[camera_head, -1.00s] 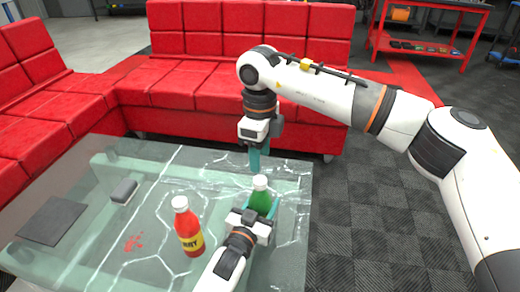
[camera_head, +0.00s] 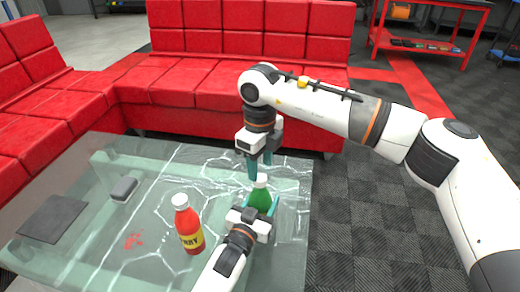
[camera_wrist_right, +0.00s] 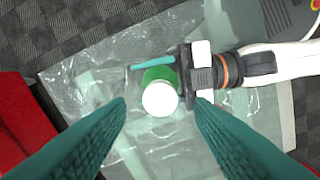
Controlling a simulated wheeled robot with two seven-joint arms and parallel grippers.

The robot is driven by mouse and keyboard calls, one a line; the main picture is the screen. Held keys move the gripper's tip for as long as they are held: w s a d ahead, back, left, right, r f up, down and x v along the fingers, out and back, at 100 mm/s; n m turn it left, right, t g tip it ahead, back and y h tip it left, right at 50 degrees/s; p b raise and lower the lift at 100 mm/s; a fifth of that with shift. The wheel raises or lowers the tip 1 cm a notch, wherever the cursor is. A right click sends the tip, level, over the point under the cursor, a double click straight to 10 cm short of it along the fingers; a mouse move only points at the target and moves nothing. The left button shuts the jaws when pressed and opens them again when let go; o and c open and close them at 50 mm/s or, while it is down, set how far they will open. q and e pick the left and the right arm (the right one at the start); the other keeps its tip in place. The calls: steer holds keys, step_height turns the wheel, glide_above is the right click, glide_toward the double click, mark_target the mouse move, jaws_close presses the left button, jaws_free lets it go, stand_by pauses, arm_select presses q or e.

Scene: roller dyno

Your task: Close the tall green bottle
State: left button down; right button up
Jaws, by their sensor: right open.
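The tall green bottle (camera_head: 260,197) stands upright near the right edge of the glass table, with a white cap (camera_head: 261,180) on top. My left gripper (camera_head: 262,207) is around the bottle's body from the front, one finger on each side, and appears shut on it. My right gripper (camera_head: 260,169) points down just above and behind the cap, its teal fingers apart and empty. In the right wrist view, the white cap (camera_wrist_right: 160,98) shows between and beyond the two open fingers. Whether the cap is tight cannot be told.
A red bottle (camera_head: 188,226) with a yellow label and white cap stands left of the green one. Red sofas (camera_head: 200,85) border the back and left.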

mark_target(260, 178)
steer(key=shift+f, duration=1.65)
steer(key=c, duration=1)
steer(key=o, duration=1.1)
step_height(260, 178, up, 12)
